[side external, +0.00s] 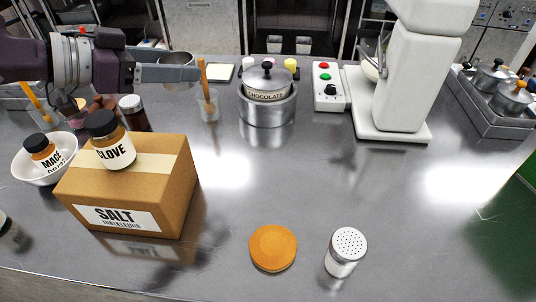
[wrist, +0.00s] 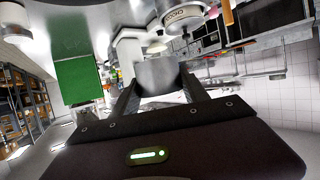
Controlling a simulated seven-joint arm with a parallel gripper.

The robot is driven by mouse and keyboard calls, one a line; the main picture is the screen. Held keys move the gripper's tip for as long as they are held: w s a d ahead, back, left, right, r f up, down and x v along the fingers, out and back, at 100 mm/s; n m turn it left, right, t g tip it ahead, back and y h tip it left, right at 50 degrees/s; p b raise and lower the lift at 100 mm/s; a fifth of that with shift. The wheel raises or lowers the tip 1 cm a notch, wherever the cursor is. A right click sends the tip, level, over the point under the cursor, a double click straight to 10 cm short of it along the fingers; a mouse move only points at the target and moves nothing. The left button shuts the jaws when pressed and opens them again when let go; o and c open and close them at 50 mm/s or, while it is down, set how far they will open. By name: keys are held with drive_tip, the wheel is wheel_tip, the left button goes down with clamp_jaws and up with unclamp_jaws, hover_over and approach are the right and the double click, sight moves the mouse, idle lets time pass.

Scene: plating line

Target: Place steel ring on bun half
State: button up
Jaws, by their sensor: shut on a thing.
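The bun half (side external: 273,248) is a flat, round, orange-brown piece lying on the steel counter at the front middle in the side view. My gripper (side external: 184,70) is high at the upper left, stretched out sideways, well away from the bun half. It is shut on the steel ring (side external: 174,58), a short grey metal band. In the wrist view the ring (wrist: 158,76) sits between the two fingers of my gripper (wrist: 160,86). The bun half cannot be made out in the wrist view.
A SALT carton (side external: 130,190) with a CLOVE jar (side external: 108,140) on top stands at left, near a white bowl (side external: 45,168). A shaker (side external: 345,252) stands right of the bun half. A chocolate pot (side external: 267,98) is behind. The middle counter is clear.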

drive_tip(key=s+d+m+g+h, duration=0.2)
drive_tip(key=s+d+m+g, duration=0.1)
drive_tip(key=s+d, duration=0.7)
drive_tip(key=m+g+h, duration=0.1)
drive_tip(key=m+g, duration=0.1)
hover_over(271, 243)
wheel_tip(271, 243, down, 21)
drive_tip(key=shift+r, duration=0.1)
drive_tip(key=o, duration=1.4)
drive_tip(key=shift+c, duration=0.2)
